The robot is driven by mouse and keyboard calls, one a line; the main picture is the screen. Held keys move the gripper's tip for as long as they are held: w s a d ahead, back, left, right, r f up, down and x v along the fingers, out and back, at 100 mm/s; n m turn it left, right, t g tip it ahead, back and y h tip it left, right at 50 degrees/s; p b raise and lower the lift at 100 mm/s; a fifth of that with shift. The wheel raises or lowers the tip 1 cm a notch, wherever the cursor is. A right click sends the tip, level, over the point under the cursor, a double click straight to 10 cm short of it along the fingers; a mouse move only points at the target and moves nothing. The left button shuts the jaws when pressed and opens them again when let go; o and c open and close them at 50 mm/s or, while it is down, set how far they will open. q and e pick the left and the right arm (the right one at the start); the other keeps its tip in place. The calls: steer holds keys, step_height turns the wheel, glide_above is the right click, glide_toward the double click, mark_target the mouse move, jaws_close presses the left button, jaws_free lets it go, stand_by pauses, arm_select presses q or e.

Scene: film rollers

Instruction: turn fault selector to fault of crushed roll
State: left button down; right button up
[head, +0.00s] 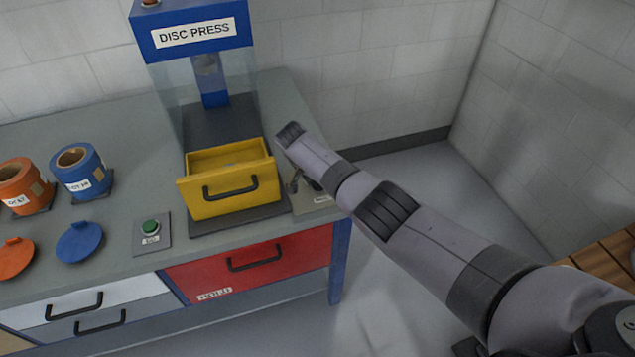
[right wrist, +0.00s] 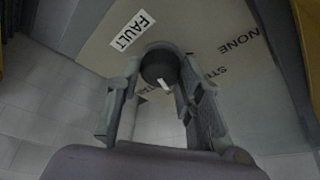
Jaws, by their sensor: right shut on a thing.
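The fault selector is a dark round knob (right wrist: 158,62) with a white pointer mark, on a beige plate (right wrist: 100,57). The plate carries a FAULT label (right wrist: 130,31), the word NONE, and further words partly hidden by my finger. The mark points down and slightly right in the right wrist view, away from NONE; I cannot read which word it meets. My right gripper (right wrist: 160,82) is shut on the knob, one finger on each side. In the head view my right gripper (head: 296,182) is small beside the yellow drawer, and my arm hides most of the plate. My left gripper is not in view.
The disc press (head: 196,32) with its yellow drawer (head: 228,196) stands just left of the selector. A green button (head: 151,227), an orange roll (head: 22,186) and a blue roll (head: 80,170) are farther left. A red drawer (head: 245,267) is below.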

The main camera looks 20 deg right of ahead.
stand_by(0.4)
steer(key=o, duration=1.2)
steer(key=shift+c, duration=0.2)
steer(key=shift+r, duration=0.15)
steer(key=v, duration=1.1)
steer(key=shift+a+r, duration=0.2)
steer(key=shift+r, duration=0.15)
steer(key=shift+s+f, duration=0.1)
steer(key=shift+s, duration=0.05)
